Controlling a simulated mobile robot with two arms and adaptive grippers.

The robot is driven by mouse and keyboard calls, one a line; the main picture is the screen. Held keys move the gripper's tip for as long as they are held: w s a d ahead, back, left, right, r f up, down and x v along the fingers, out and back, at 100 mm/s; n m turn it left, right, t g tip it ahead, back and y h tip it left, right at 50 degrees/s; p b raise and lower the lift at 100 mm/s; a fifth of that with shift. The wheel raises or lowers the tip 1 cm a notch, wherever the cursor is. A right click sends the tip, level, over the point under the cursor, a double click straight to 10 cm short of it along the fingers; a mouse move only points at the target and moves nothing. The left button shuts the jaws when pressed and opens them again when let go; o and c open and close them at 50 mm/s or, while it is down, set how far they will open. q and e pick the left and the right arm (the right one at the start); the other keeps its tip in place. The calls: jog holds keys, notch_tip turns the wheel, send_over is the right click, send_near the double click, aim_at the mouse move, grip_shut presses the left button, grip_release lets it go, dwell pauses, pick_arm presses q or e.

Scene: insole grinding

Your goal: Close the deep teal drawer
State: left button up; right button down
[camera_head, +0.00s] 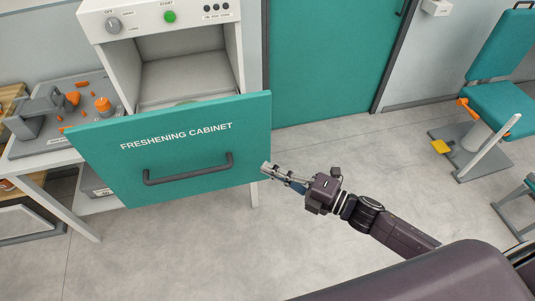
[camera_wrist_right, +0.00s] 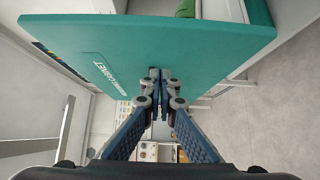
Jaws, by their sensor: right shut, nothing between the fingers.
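The deep teal drawer (camera_head: 190,137) of the freshening cabinet (camera_head: 160,52) is pulled out, and its front carries white lettering and a dark bar handle (camera_head: 188,169). The open inside of the cabinet shows behind the front. My right gripper (camera_head: 266,169) is shut and empty at the right edge of the drawer front, right of the handle. In the right wrist view the drawer front (camera_wrist_right: 150,45) spans the upper part, and my shut fingertips (camera_wrist_right: 159,76) are close to its lower face. I cannot tell whether they touch it. My left gripper is not in view.
A side table (camera_head: 45,160) with a grey machine and orange parts stands at the left. A teal door (camera_head: 325,50) is behind. A teal chair (camera_head: 500,95) stands at the right. The grey floor (camera_head: 225,255) in front of the drawer is clear.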

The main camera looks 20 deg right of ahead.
aim_at(255, 152)
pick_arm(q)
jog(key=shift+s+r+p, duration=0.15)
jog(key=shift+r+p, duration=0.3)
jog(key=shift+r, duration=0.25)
pick_arm(e)
jog(key=shift+w, duration=2.05)
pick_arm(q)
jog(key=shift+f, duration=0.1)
pick_arm(e)
jog(key=shift+w, duration=0.1)
